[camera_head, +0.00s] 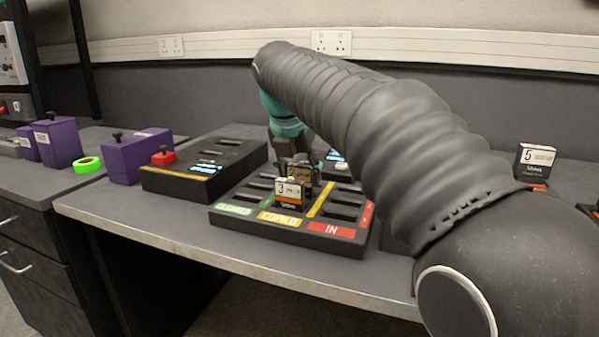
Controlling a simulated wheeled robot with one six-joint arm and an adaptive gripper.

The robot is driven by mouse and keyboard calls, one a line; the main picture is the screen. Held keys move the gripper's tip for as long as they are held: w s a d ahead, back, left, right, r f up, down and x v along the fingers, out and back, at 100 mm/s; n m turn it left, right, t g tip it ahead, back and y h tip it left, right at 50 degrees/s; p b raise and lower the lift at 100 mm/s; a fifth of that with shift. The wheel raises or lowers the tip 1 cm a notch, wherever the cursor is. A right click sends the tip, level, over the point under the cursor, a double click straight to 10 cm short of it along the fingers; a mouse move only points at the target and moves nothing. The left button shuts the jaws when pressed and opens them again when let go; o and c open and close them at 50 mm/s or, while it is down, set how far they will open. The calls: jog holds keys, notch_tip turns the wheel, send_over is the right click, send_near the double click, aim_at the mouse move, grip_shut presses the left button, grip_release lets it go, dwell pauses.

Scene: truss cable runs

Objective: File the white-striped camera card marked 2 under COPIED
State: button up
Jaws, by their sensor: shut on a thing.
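The card tray (287,233) lies on the bench with a green section, a yellow COPIED section (280,219) and a red IN section (331,230). A card marked 3 (289,190), with a white label and an orange band, stands upright in the front of the COPIED section. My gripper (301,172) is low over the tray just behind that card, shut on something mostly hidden. I cannot read a number or stripe on the held thing. No card marked 2 can be made out.
A black device (205,165) with a lit display stands left of the tray; another lit display is partly hidden behind it. Purple boxes (134,155) and green tape (87,164) are farther left. A card marked 5 (535,160) stands at right. My arm hides much of the bench.

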jog(key=shift+f, duration=0.3)
jog(key=o, duration=1.3)
jog(key=shift+c, duration=0.2)
jog(key=shift+o, duration=1.2)
notch_tip(320, 180, up, 3)
jog(key=p, duration=0.2)
jog(key=shift+f+p, duration=0.15)
jog(key=shift+p, duration=0.25)
jog(key=shift+r, duration=2.4)
